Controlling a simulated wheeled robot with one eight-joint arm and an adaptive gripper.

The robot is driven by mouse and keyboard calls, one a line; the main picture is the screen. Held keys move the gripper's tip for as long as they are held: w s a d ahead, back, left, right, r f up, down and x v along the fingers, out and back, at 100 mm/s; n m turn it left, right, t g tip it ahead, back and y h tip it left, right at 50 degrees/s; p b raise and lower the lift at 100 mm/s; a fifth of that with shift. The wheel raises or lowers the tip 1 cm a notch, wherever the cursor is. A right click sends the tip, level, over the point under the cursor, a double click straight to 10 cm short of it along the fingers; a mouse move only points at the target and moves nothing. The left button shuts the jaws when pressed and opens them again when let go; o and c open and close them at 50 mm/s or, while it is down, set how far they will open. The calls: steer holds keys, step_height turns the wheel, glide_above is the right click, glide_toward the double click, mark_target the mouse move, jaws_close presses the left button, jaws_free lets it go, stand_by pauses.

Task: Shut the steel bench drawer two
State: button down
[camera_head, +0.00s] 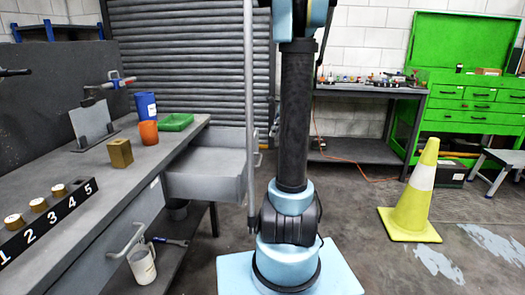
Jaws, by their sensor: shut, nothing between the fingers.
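The grey steel bench (150,170) runs along the left side. A drawer (205,162) at its far end is pulled well out to the right, and its inside looks empty. Part of a handle (258,158) shows at its right end, beside a thin upright grey bar. A nearer drawer front (105,245) with a curved handle (128,240) looks flush with the bench. I cannot read which drawer is number two. My gripper is out of view; my arm rises past the top edge, right of the open drawer.
On the bench are a numbered strip (45,222), a brass block (120,153), an orange cup (148,132), a blue cup (146,105) and a green tray (175,122). A white mug (142,264) sits below. A yellow cone (415,200) stands right on open floor.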

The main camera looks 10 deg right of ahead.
steer(key=w+d+f+m, duration=0.1)
steer(key=w+d+m, duration=0.1)
steer(key=w+d, duration=0.15)
steer(key=w+a+f, duration=0.2)
steer(key=a+f, duration=0.6)
steer(key=f, duration=0.1)
steer(key=shift+w+a+f, duration=0.15)
steer(key=shift+w+f, duration=0.05)
steer(key=shift+w, duration=0.05)
